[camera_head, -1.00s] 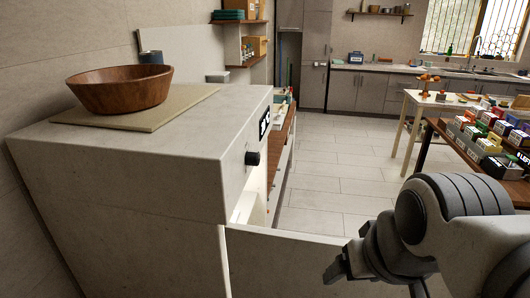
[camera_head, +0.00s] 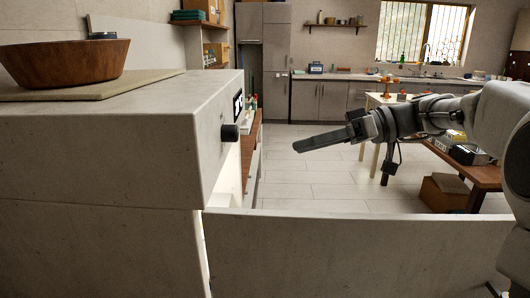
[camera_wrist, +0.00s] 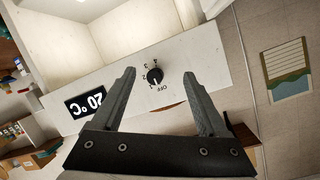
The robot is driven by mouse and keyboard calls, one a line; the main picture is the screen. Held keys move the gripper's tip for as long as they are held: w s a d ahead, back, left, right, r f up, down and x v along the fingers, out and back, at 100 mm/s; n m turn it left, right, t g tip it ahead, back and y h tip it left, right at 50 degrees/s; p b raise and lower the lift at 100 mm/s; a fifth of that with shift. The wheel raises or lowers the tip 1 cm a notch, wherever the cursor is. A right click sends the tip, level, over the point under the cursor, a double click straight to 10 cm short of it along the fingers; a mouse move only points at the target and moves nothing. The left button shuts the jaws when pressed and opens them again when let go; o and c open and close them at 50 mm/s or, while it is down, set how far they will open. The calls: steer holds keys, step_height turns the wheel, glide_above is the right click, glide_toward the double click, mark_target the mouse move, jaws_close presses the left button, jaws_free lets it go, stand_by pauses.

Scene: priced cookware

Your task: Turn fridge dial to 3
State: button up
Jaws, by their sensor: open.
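The fridge dial (camera_head: 230,132) is a small black knob on the front edge of the pale stone-look fridge (camera_head: 110,130). In the wrist view the dial (camera_wrist: 154,76) sits on a white panel among printed marks including OFF and small numbers. A pale pointer line shows on it, but I cannot tell exactly which mark it points at. My gripper (camera_head: 305,146) points left toward the dial, apart from it, at about its height. In the wrist view my gripper (camera_wrist: 159,73) is open and empty, its fingers appearing on either side of the dial.
A display (camera_wrist: 86,102) reading 20°C is beside the dial. The fridge door (camera_head: 360,250) stands open below my gripper. A wooden bowl (camera_head: 65,62) rests on a board (camera_head: 100,90) on top of the fridge. A table with boxes is at the right.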

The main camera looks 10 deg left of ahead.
steer(key=w+d+n+y+b, duration=0.2)
steer(key=w+d+n+y, duration=0.1)
steer(key=w+d, duration=0.1)
glide_toward(230, 133)
steer(key=w+a+f, duration=0.1)
steer(key=a, duration=0.6)
steer(key=shift+w+a+f+n+y, duration=0.15)
steer(key=shift+w+a+n+y, duration=0.05)
steer(key=shift+w+n+y, duration=0.1)
jaws_close()
